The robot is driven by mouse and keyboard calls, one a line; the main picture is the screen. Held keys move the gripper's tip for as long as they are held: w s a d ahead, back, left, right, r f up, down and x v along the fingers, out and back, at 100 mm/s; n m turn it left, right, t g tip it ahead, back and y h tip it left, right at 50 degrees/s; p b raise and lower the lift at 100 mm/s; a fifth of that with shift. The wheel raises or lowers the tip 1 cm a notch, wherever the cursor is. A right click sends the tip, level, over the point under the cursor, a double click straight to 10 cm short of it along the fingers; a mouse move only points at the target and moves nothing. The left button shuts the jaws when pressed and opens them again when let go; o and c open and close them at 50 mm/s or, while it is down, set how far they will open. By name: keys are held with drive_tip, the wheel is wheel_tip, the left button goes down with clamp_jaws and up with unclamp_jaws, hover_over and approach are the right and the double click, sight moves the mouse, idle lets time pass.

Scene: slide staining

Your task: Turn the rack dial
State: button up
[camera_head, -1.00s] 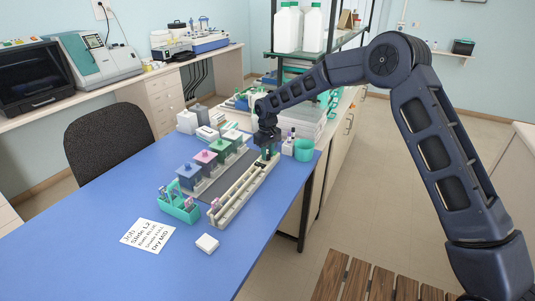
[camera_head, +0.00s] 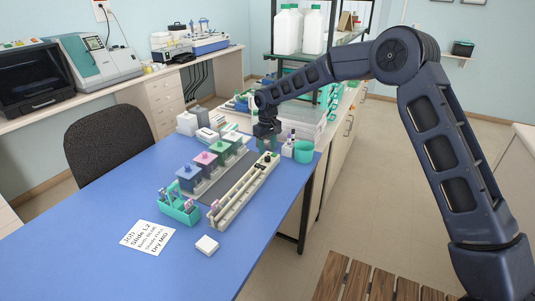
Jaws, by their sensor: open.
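The long pale rack (camera_head: 226,212) lies on the blue table, running from near the front to the back right. A small dark and green part (camera_head: 268,157) sits at its far end; I cannot tell whether this is the dial. My gripper (camera_head: 266,145) points down just above and behind that far end. Its jaws are open, and I see nothing held. The fingertips are small and dark, so I cannot tell whether they touch anything.
Staining jars with blue (camera_head: 189,180), pink (camera_head: 205,166) and green lids stand left of the rack. A teal cup (camera_head: 304,152) stands right of my gripper. The table's left front is clear.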

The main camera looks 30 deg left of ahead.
sight(268, 157)
wheel_tip(268, 157, up, 7)
drive_tip(key=shift+f, duration=0.2)
idle(0.3)
